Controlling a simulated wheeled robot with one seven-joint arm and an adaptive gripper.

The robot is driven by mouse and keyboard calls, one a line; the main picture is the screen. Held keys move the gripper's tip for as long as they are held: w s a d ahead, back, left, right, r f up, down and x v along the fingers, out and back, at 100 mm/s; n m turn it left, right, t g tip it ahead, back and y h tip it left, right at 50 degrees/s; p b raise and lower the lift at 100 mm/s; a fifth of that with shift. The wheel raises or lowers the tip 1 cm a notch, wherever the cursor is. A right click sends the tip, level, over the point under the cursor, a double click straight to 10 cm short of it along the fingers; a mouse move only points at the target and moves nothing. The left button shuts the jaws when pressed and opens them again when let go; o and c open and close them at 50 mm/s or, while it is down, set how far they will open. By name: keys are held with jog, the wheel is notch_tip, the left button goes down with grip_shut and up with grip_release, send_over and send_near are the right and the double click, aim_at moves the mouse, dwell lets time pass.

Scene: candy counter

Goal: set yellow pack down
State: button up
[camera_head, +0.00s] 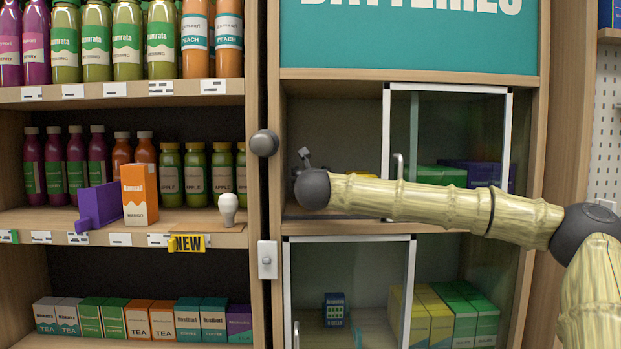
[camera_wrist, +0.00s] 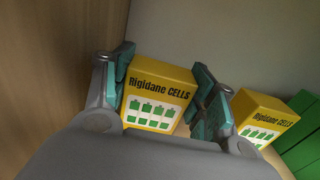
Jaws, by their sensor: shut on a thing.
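In the wrist view my gripper (camera_wrist: 165,82) is shut on a yellow pack (camera_wrist: 155,100) marked "Rigidane CELLS", with one teal-padded finger on each side of it. The pack's printed front faces the camera. Whether its base touches the shelf cannot be told. A second yellow pack (camera_wrist: 262,120) stands to the right, apart from the held one.
Green packs (camera_wrist: 300,140) stand right of the second yellow pack. A sliding glass door frame (camera_head: 508,140) is at the upper cabinet's right; another door frame (camera_head: 411,290) is below. Yellow packs (camera_head: 433,315) stand in the lower compartment. A wooden wall (camera_wrist: 60,70) is at left.

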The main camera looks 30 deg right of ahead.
jog(key=o, duration=1.1)
jog(key=shift+o, duration=0.2)
jog(key=shift+r+p, duration=0.15)
jog(key=shift+p, duration=0.2)
jog(key=shift+s+a+f+b, duration=0.15)
jog(key=shift+s+f+b, duration=0.1)
jog(key=shift+b, duration=0.15)
jog(key=b+v, duration=0.4)
jog(key=v, duration=0.6)
jog(key=shift+b, duration=0.35)
jog(key=shift+s+a+r, duration=0.2)
jog(key=shift+s+a, duration=0.2)
jog(key=shift+s, duration=0.25)
